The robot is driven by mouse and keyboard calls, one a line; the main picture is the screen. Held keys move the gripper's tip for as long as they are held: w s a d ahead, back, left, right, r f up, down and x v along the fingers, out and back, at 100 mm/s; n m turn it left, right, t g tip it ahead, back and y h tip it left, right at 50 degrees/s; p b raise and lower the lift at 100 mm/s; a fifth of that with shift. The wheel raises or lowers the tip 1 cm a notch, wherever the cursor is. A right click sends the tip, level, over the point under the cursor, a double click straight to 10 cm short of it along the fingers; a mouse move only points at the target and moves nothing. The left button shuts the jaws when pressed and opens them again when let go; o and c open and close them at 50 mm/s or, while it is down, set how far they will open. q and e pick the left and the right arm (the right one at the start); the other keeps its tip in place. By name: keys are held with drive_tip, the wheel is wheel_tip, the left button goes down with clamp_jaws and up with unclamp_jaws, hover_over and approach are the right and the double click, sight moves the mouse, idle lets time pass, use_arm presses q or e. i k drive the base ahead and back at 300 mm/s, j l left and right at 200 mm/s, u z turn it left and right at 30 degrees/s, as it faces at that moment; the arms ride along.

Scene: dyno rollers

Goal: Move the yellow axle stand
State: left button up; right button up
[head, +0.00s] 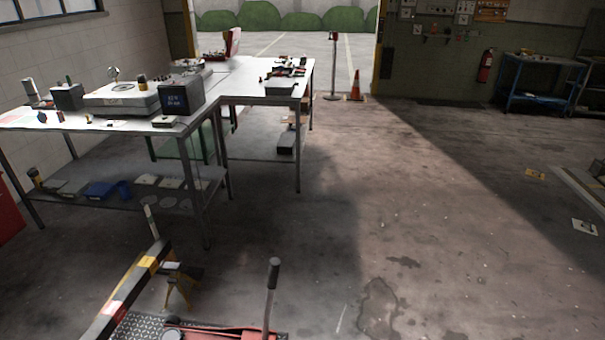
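A small stand with yellow splayed legs (178,290) is on the concrete floor at the lower left. It looks like the yellow axle stand. Neither of my grippers is in view.
Red equipment with a tread plate (150,326) and an upright grey handle (271,295) stands in front of the stand. A workbench (205,118) with instruments and a lower shelf is behind it. The floor right of centre is open. An orange cone (356,87) stands by the doorway.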

sight(175, 279)
drive_tip(key=i+l+u, duration=0.1)
drive_tip(key=l+u, duration=0.85)
drive_tip(key=k+l+u, duration=0.15)
drive_tip(key=l, duration=0.3)
drive_tip(key=k+l+u, duration=0.15)
drive_tip(key=l, duration=0.25)
drive_tip(key=k+l+u, duration=0.2)
drive_tip(key=k+l, duration=0.15)
drive_tip(key=i+l+z, duration=0.1)
drive_tip(key=z, duration=0.5)
drive_tip(key=i+l+z, duration=0.1)
drive_tip(key=i+z, duration=0.2)
drive_tip(key=i, duration=0.4)
drive_tip(key=i+z, duration=0.25)
drive_tip(key=i, duration=0.45)
drive_tip(key=i+j+z, duration=0.3)
drive_tip(key=i, duration=0.35)
drive_tip(key=i+u, duration=0.15)
drive_tip(key=i, duration=0.3)
drive_tip(key=i+l+u, duration=0.15)
drive_tip(key=i, duration=0.25)
drive_tip(key=i+l+u, duration=0.15)
drive_tip(key=i, duration=0.3)
